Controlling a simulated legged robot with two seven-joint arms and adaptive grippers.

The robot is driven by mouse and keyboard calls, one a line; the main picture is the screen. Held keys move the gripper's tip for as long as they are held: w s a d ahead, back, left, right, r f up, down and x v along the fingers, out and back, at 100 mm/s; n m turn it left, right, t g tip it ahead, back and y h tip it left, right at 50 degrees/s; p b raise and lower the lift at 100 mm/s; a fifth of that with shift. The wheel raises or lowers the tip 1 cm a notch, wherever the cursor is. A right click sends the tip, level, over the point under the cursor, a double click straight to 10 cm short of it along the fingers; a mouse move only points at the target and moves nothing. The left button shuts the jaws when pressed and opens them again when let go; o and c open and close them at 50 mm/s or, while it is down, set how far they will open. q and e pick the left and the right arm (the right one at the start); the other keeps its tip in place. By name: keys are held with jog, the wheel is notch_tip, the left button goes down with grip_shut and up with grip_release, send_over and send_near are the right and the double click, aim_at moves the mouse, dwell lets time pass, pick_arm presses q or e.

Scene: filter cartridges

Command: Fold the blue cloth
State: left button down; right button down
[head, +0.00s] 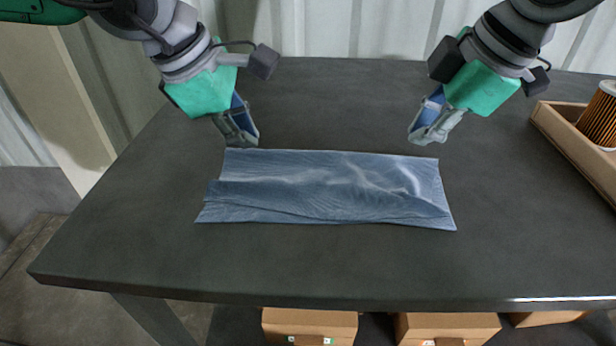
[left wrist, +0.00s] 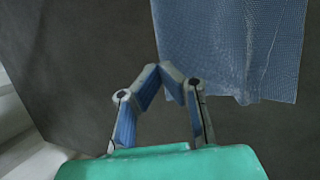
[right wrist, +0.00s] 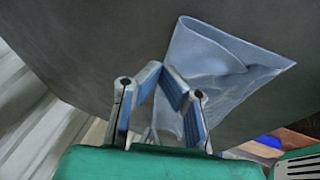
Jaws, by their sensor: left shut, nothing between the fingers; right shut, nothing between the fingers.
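The blue cloth (head: 330,190) lies on the dark table as a wide, folded strip with wrinkles, and a second layer edge shows along its near side. My left gripper (head: 246,143) is shut and empty just behind the cloth's far left corner. My right gripper (head: 424,140) is shut and empty just behind the far right corner. In the left wrist view the cloth (left wrist: 235,45) lies beyond the closed fingertips (left wrist: 165,70). In the right wrist view the cloth (right wrist: 215,65) shows a rounded fold beyond the closed fingertips (right wrist: 165,70), which partly hide it.
The dark table (head: 300,270) is clear in front of the cloth and to its left. A wooden tray (head: 575,145) with an orange-brown filter cartridge (head: 602,118) stands at the right. Cardboard boxes (head: 310,322) sit below the table's front edge. A corrugated wall is behind.

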jog(key=shift+f, duration=0.25)
jog(key=shift+f, duration=0.2)
pick_arm(q)
jog(key=shift+r, duration=0.1)
pick_arm(e)
jog(key=shift+r, duration=0.1)
